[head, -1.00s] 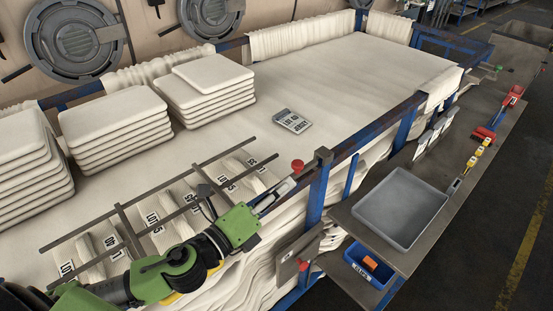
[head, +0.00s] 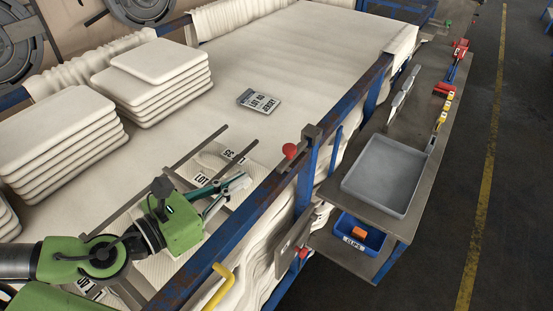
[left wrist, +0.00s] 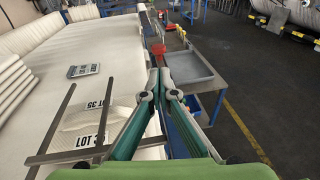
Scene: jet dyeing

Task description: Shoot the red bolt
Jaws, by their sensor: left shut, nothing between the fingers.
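A red ball knob (head: 290,150) sits on a dark metal latch block (head: 311,132) at the near blue rail of the cloth-filled truck. The red knob also shows in the left wrist view (left wrist: 158,48), just beyond the fingertips. My left gripper (head: 246,181) is shut and empty. Its tips are apart from the upper knob in the head view, to its left, above the cloth. My right gripper is not in view.
A metal ladder-like rack (head: 205,150) lies on cloth under my left arm. Stacks of folded cloth (head: 60,150) stand at left. A lot card (head: 258,101) lies on the cloth. The side bench holds a grey tray (head: 384,175) and red tools (head: 445,89); a blue clips bin (head: 360,235) sits below.

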